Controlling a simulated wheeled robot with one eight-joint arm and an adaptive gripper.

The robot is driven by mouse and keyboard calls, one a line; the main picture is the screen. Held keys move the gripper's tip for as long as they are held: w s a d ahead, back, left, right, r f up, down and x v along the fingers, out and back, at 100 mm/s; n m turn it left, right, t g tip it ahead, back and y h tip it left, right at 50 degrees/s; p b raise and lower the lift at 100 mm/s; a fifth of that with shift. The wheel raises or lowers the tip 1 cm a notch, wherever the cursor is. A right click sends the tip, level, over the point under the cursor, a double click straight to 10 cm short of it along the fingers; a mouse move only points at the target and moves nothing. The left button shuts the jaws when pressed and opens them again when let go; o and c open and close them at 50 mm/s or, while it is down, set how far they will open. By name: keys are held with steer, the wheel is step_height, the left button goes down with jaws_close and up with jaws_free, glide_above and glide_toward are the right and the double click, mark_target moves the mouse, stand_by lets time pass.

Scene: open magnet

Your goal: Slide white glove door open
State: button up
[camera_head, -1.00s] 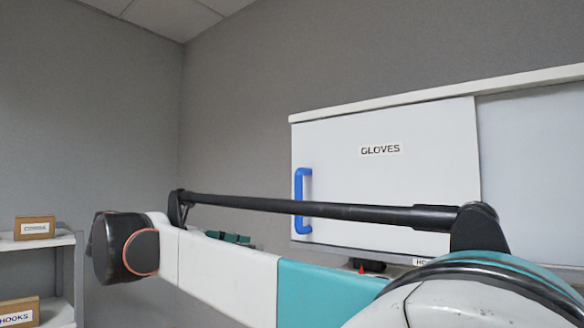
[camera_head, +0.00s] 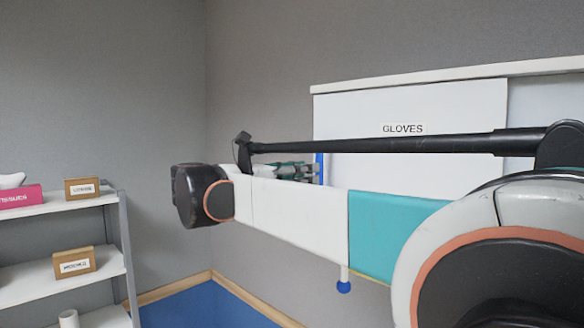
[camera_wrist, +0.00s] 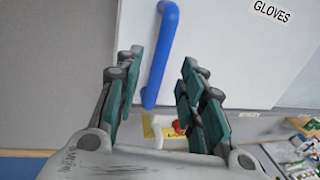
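The white sliding door labelled GLOVES (camera_head: 420,100) is on the cabinet against the wall, right of centre in the head view. It also shows in the wrist view (camera_wrist: 225,55). Its blue bar handle (camera_wrist: 160,55) runs along the door's left edge, mostly hidden behind my arm in the head view. My gripper (camera_wrist: 160,75) is open, with green-padded fingers apart. In the wrist view the handle appears between the fingers, nearer the left one, with no clear contact. In the head view my gripper (camera_head: 298,171) is beside the handle, partly hidden by my arm.
A white shelf unit (camera_head: 60,205) with labelled boxes stands at the left. In the wrist view a shelf below the door holds a yellow item (camera_wrist: 155,128) and several small packets (camera_wrist: 305,145) at the right. A grey wall (camera_head: 265,60) lies left of the cabinet.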

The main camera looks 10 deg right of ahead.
steer(key=p+x, duration=0.1)
steer(key=x, duration=0.4)
steer(key=shift+w+d, duration=0.15)
steer(key=shift+d, duration=0.15)
steer(key=shift+c, duration=0.2)
jaws_close()
